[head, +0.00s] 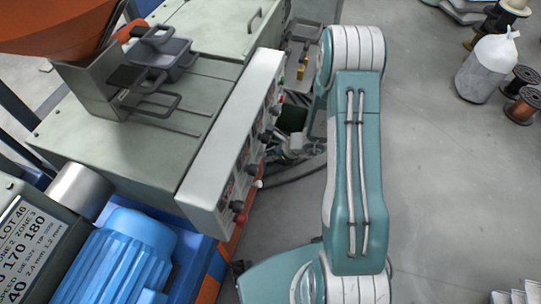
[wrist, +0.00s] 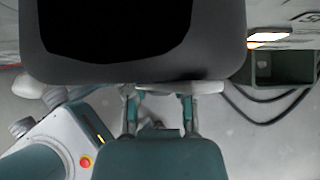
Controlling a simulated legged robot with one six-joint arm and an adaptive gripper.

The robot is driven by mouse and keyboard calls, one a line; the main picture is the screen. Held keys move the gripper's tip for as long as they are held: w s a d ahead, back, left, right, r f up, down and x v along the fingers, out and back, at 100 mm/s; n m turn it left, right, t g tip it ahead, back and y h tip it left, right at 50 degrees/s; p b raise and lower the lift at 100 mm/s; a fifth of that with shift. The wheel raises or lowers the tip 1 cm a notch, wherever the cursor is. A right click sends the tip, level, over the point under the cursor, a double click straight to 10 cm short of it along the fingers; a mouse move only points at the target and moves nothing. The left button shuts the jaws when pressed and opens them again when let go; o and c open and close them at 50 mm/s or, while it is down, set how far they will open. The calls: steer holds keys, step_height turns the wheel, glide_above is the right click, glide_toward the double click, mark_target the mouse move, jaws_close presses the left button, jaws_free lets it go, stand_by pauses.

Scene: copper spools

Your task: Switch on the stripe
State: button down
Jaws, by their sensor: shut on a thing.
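A pale control panel (head: 203,190) runs along the machine's right side. Its sloping face carries several dark knobs, one of them (head: 237,206) near the front end. My gripper (head: 287,146) is at the panel's middle, beside its knobs and partly hidden by my arm. In the wrist view my gripper's fingers (wrist: 160,102) reach up to a large dark grey shape (wrist: 222,50) with a black middle. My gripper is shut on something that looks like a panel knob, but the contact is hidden. I cannot make out the stripe or its label.
An orange hopper (head: 60,25) and a blue motor (head: 115,262) are on the machine. A green box (wrist: 280,68) and black cables show in the wrist view. A white sack (head: 484,68) and copper spools (head: 522,106) stand at right. The floor between is clear.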

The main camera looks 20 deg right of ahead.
steer(key=shift+w+r+g+h, duration=0.2)
steer(key=shift+w+g+h, duration=0.05)
steer(key=shift+g+h, duration=0.05)
stand_by(0.4)
steer(key=shift+c, duration=2.3)
jaws_free()
steer(key=shift+a, duration=0.1)
steer(key=shift+s, duration=0.1)
steer(key=v, duration=1.1)
steer(key=shift+s+d+r, duration=0.15)
steer(key=shift+d+r, duration=0.05)
steer(key=shift+d, duration=0.1)
